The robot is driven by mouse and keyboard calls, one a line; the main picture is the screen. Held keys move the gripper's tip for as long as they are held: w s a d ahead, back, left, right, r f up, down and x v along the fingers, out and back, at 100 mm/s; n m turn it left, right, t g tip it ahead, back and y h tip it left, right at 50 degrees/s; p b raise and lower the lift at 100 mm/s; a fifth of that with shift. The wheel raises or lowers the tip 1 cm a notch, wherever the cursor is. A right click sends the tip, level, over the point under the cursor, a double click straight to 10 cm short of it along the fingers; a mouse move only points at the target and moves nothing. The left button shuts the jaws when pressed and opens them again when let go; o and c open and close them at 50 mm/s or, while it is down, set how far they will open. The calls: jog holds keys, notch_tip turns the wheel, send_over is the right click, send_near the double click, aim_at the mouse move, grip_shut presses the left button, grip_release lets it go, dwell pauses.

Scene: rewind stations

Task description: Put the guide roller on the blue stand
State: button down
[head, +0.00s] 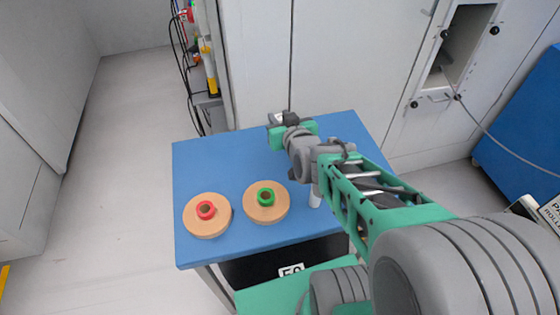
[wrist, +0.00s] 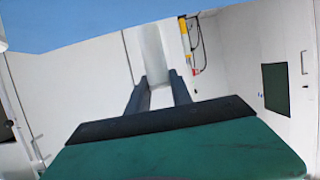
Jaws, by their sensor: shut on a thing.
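The blue stand (head: 230,160) is a blue-topped table in the head view. My gripper (head: 279,119) is over its back part, by the back edge. It is shut on the guide roller, a pale grey-white cylinder (wrist: 152,50) between the two dark fingers in the wrist view. In the head view only a small pale bit of the roller shows at the fingers. The roller's far end lies against the blue surface in the wrist picture; whether it touches, I cannot tell.
On the blue top stand two wooden discs, one with a red ring (head: 206,210) and one with a green ring (head: 266,196). A short white cylinder (head: 315,197) stands beside my arm. Cabinets (head: 335,60) stand close behind. The back left of the top is clear.

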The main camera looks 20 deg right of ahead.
jog(key=s+d+r+n+y, duration=0.1)
jog(key=s+d+r, duration=0.25)
jog(key=d, duration=0.35)
jog(key=s+d+r, duration=0.2)
jog(key=s+d, duration=0.3)
jog(key=d, duration=0.1)
jog(key=s+d+r+n+y, duration=0.1)
jog(key=s+d+r, duration=0.1)
jog(key=s+d, duration=0.35)
jog(key=w+d+f, duration=0.1)
jog(key=w+f, duration=0.3)
jog(key=w, duration=0.1)
jog(key=w+d+f, duration=0.2)
jog(key=w+f, duration=0.2)
jog(key=w, duration=0.1)
jog(key=w+d+f, duration=0.1)
jog(key=w+f, duration=0.4)
jog(key=shift+w+d+p, duration=0.15)
jog(key=shift+d+p, duration=0.2)
jog(key=shift+p, duration=0.05)
jog(key=shift+r, duration=0.1)
